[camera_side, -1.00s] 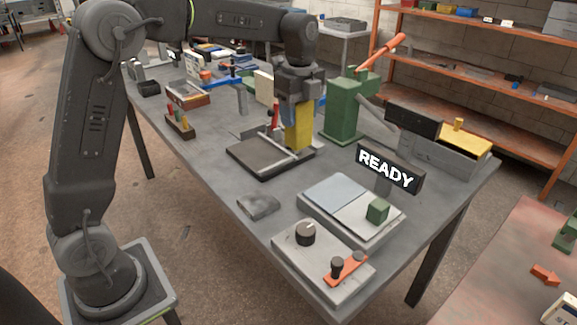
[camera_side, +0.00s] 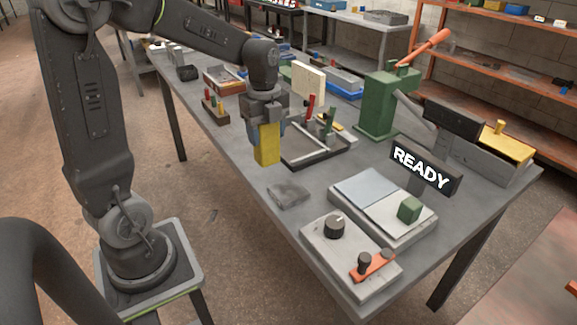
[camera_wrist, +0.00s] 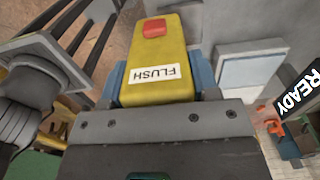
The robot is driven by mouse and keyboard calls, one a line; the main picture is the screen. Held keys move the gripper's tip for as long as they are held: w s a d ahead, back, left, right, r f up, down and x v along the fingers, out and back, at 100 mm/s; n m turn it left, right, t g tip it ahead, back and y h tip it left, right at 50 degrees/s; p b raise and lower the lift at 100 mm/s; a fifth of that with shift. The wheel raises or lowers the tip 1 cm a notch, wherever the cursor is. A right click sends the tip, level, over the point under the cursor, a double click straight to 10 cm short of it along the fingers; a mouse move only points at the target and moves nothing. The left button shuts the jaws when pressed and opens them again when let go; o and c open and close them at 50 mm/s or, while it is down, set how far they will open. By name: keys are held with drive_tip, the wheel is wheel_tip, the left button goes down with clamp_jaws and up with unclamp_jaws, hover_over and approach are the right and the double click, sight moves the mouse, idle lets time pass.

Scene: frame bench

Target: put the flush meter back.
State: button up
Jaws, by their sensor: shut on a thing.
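The yellow flush meter (camera_side: 267,146) hangs upright in my gripper (camera_side: 266,128) in the side view, beside the left edge of the dark frame fixture (camera_side: 305,160) with red and green clamps. In the wrist view the flush meter (camera_wrist: 157,85) shows a white FLUSH label and a red button on top. The blue fingers of my gripper (camera_wrist: 158,88) are shut on its two sides. Its lower end appears clear of the bench, but the exact height is hard to tell.
A flat grey pad (camera_side: 288,195) lies in front on the bench (camera_side: 240,165). To its right are a grey plate station with a green block (camera_side: 409,209), a knob box (camera_side: 335,240) and the READY sign (camera_side: 425,168). A green press (camera_side: 378,105) stands behind the fixture.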

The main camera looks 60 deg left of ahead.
drive_tip(key=shift+w+d+f, duration=0.55)
drive_tip(key=shift+d+f, duration=0.15)
drive_tip(key=shift+f, duration=0.5)
drive_tip(key=shift+w+d+f, duration=0.55)
drive_tip(key=shift+d+f, duration=0.15)
drive_tip(key=shift+f, duration=0.5)
drive_tip(key=shift+w+d+f, duration=0.55)
drive_tip(key=shift+d+f, duration=0.15)
drive_tip(key=shift+f, duration=0.5)
drive_tip(key=shift+f, duration=0.15)
drive_tip(key=o, duration=1)
